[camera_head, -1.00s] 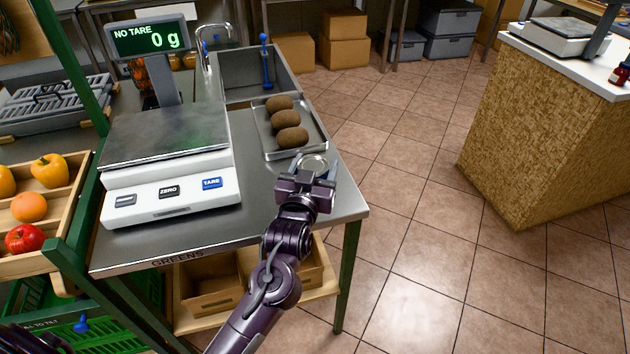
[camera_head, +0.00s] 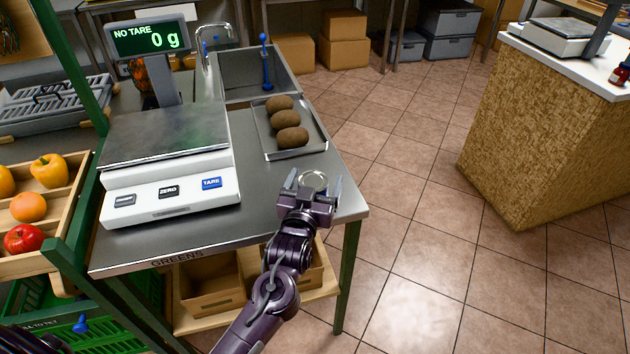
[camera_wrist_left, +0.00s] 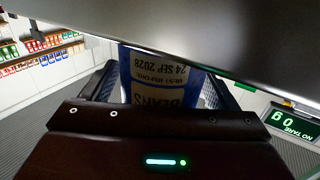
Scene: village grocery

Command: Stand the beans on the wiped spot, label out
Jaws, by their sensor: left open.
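The beans can shows its round metal lid (camera_head: 313,180) near the front right corner of the steel table (camera_head: 265,215) in the head view. My left gripper (camera_head: 314,183) is open, with one finger on each side of the can. In the left wrist view, which is upside down, the blue and cream can (camera_wrist_left: 165,85) stands upright against the steel top. Its printed side, with "BEANS" and a date, faces my gripper. I cannot make out a wiped spot. My right gripper is not in view.
A scale (camera_head: 170,165) reading 0 g stands left of the can. A metal tray (camera_head: 315,138) with three brown potatoes lies behind it, then a sink (camera_head: 235,80). The table's right edge is close to the can. The tiled floor to the right is clear.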

